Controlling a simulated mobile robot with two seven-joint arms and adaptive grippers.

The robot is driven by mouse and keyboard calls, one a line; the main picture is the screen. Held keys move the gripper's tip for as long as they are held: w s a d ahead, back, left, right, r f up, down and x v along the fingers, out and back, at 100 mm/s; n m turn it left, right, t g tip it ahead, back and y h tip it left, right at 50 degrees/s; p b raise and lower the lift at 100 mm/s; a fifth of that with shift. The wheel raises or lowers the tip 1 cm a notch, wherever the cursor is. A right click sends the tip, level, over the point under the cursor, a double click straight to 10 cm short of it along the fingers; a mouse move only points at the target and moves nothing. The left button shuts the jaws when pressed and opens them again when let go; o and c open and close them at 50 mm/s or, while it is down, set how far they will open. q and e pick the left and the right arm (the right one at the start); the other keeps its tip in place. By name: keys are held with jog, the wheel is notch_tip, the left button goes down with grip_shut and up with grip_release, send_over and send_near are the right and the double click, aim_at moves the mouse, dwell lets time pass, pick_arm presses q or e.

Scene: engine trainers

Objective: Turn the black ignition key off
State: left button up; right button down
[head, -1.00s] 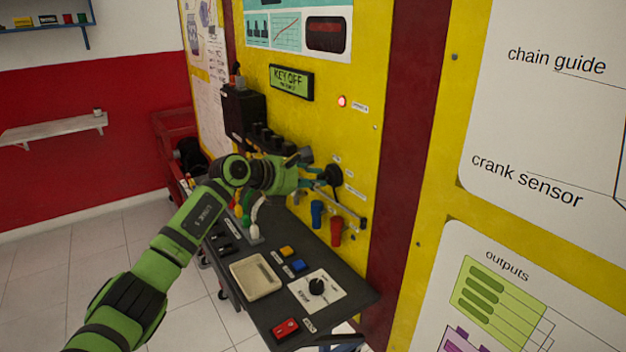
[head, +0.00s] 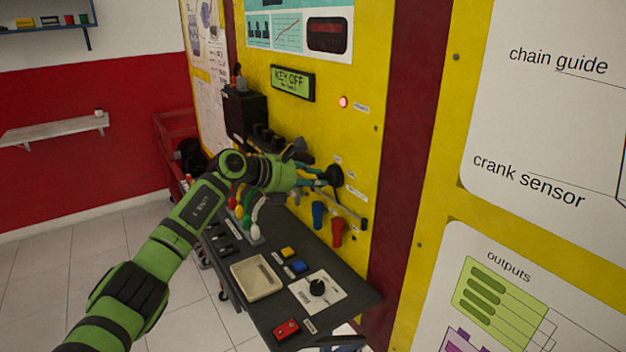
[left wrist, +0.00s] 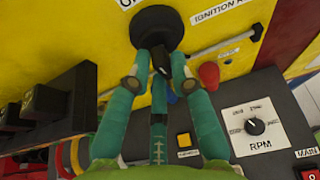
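The black ignition key (left wrist: 159,62) sticks out of a round black switch (left wrist: 157,27) on the yellow panel. In the head view the switch (head: 335,175) is just beyond my left gripper. My left gripper (left wrist: 158,58) has its two teal fingers apart, one on each side of the key, with a gap to the key showing. In the head view the gripper (head: 322,177) is partly hidden by its own wrist. The display (head: 292,83) on the panel reads "KEY OFF". My right gripper is in neither view.
A red lamp (head: 343,102) is lit above the switch. Below are blue (head: 318,214) and red (head: 337,232) plugs and a rail. The dark shelf holds a tray (head: 257,278), an RPM knob (head: 317,288) and buttons. A black lever block (left wrist: 52,105) stands left of the fingers.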

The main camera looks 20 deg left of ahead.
pick_arm(q)
jog(key=o, duration=0.3)
jog(key=shift+s, duration=0.1)
jog(key=v, duration=1.2)
